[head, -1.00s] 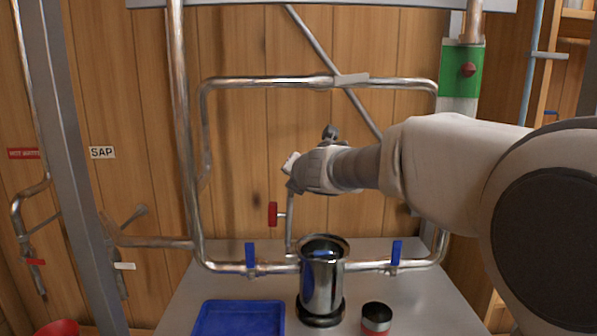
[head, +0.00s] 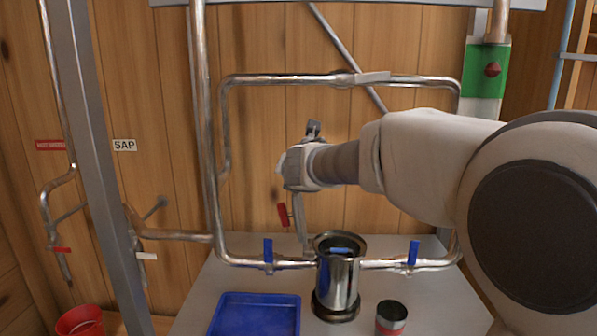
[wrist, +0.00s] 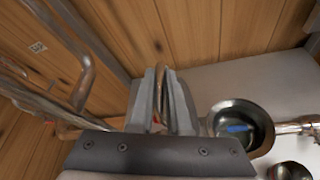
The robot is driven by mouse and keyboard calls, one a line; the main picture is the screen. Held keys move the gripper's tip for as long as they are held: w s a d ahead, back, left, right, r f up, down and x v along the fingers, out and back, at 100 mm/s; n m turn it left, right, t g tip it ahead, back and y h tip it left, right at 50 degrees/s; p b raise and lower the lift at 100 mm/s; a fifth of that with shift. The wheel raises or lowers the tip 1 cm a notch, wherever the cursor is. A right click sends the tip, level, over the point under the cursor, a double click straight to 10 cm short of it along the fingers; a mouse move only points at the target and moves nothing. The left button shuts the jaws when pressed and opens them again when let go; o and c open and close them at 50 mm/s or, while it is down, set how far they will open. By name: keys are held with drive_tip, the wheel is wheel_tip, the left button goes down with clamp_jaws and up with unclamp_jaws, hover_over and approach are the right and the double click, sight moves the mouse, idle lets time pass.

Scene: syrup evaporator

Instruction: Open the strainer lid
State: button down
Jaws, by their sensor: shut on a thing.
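The strainer (head: 338,285) is a shiny steel cylinder on the grey bench, its top open, with a blue patch visible inside. A thin grey piece that looks like its lid (head: 302,232) stands edge-on at the strainer's left rim, leaning slightly left past upright. A red handle (head: 284,215) sticks out on its left side. My gripper (head: 297,190) is at the lid's upper end, shut on it. The wrist view shows a curved metal edge (wrist: 170,82) between the fingers, and the open strainer mouth (wrist: 240,128) to the right.
Pipes with blue-handled valves (head: 268,252) (head: 413,254) run to both sides of the strainer. A blue tray (head: 255,315) lies front left, a dark can with a red band (head: 391,318) front right. A pipe loop (head: 300,80) stands before the wooden wall.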

drive_tip(key=shift+a+r, duration=0.1)
idle(0.3)
drive_tip(key=c, duration=0.9)
unclamp_jaws()
drive_tip(key=p+v, duration=0.4)
drive_tip(key=v, duration=1.3)
drive_tip(key=shift+s+p, duration=0.2)
drive_tip(key=shift+p, duration=0.15)
